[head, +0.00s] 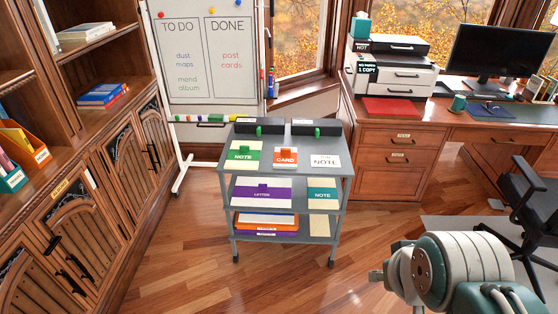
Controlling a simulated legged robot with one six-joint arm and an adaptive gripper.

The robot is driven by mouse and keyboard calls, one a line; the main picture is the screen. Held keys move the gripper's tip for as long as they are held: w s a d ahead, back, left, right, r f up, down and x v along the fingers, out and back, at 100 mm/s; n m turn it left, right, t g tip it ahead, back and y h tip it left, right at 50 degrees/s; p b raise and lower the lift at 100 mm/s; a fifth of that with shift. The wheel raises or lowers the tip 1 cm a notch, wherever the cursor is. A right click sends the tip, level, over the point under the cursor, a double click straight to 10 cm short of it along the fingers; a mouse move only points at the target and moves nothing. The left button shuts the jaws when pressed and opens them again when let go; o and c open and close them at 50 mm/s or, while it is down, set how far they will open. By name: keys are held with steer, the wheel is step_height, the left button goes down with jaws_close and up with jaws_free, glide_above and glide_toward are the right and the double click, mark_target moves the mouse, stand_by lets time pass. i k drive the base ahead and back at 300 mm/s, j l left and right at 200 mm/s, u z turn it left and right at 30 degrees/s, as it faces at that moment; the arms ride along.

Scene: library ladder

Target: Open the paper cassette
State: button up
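The printer (376,66) stands on the left part of the wooden desk, at the back right of the head view. It is white with a dark top. Its front has two drawer-like panels with dark handles, one above the other. The lower panel (412,91) looks like a paper cassette and appears shut, flush with the front. Small labels, one reading "1 COPY", are on the printer's left side. Part of my arm shows at the lower right, far in front of the printer. My gripper's fingers are not in view.
A grey cart (284,181) with cards and boxes stands mid-floor, in front of the whiteboard (208,60). A red folder (391,108) lies before the printer. An office chair (525,215) stands at right. Wooden floor is clear between cart and desk.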

mark_target(381, 89)
steer(key=i+l+z, duration=0.3)
steer(key=i, duration=0.15)
steer(key=i+l+z, duration=0.1)
steer(key=i+z, duration=0.2)
steer(key=i, duration=0.15)
steer(key=i+z, duration=0.3)
steer(key=i, duration=0.2)
steer(key=i+l+u, duration=0.1)
steer(key=i+u, duration=0.15)
steer(key=i, duration=0.3)
steer(key=i+l+u, duration=0.2)
steer(key=i, duration=0.3)
steer(key=i+l+u, duration=0.25)
steer(key=i, duration=0.25)
steer(key=i+l+u, duration=0.2)
steer(key=i+l, duration=0.2)
steer(key=i, duration=0.1)
